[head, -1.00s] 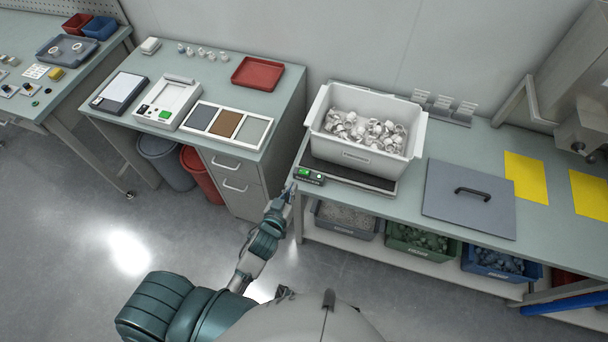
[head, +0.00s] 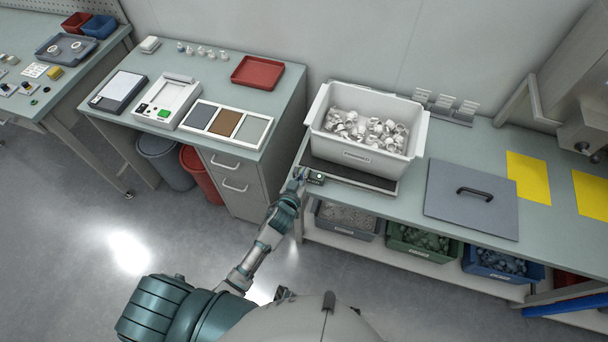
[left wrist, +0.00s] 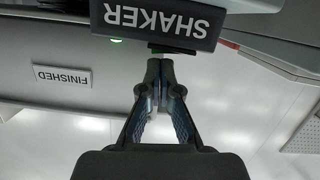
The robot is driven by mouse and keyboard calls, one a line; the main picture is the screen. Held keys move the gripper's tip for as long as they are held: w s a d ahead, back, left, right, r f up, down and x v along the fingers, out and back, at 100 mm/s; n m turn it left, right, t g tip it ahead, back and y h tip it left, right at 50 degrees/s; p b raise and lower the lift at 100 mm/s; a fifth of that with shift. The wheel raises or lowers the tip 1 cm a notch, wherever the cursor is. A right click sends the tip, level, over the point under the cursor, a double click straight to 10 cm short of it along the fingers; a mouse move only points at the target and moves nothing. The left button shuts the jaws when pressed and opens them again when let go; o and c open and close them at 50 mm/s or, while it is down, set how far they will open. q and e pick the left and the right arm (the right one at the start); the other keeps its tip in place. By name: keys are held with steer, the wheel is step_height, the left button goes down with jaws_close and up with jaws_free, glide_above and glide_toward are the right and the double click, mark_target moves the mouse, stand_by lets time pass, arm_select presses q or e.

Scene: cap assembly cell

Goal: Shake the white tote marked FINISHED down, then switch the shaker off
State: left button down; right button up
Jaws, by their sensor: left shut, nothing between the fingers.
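The white tote marked FINISHED (head: 335,147) stands upright on the dark shaker plate (head: 350,177) and holds a heap of white caps (head: 366,131), below its rim. Its label also shows, upside down, in the left wrist view (left wrist: 62,76). The shaker's control box (head: 317,181) sits at the plate's front left corner, with a small green light lit. My left gripper (head: 300,174) is shut and empty, its tips at the box's left end. In the left wrist view its fingertips (left wrist: 160,62) meet at the box marked SHAKER (left wrist: 155,20); whether they touch it is unclear. My right gripper is out of view.
A grey lid with a black handle (head: 470,205) lies right of the tote. Yellow sheets (head: 528,178) lie farther right. Bins of parts (head: 345,220) stand on the shelf below. A drawer cabinet (head: 235,185) stands left, beyond a gap.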

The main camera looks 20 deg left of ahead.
arm_select(q)
steer(key=shift+f, duration=0.25)
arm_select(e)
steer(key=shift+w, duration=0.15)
arm_select(q)
steer(key=shift+d+f, duration=0.1)
steer(key=shift+f, duration=0.1)
steer(key=shift+s+f+m, duration=0.1)
steer(key=shift+f+m, duration=0.1)
steer(key=shift+m, duration=0.2)
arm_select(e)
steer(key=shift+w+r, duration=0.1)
arm_select(q)
step_height(320, 180, up, 5)
steer(key=p, duration=0.4)
steer(key=v, duration=0.9)
steer(key=shift+s+d, duration=0.35)
steer(key=shift+d, duration=0.15)
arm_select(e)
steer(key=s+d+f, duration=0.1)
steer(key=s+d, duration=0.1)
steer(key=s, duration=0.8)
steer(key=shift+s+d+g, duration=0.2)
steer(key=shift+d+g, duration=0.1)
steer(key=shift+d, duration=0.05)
